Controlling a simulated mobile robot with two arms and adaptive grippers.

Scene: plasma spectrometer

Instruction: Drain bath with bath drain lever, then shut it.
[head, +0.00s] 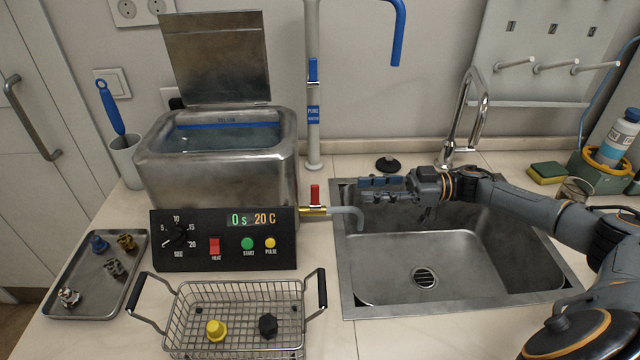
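The steel bath (215,165) stands at left with its lid (215,55) raised, and water (228,137) shows inside. The red bath drain lever (315,194) stands upright on a brass valve (313,211) at the bath's right side. A grey drain spout (348,213) runs from the valve and bends down at the sink's left edge; no stream shows under it. My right gripper (373,190) is over the sink's back left corner, pointing left, to the right of the lever and apart from it. Its finger gap is unclear. My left gripper is out of view.
The sink (400,268) lies below my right arm, with a faucet (470,115) behind. A white pipe post (312,120) stands behind the valve. A wire basket (240,318) with two knobs sits in front, a tray (95,275) at left.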

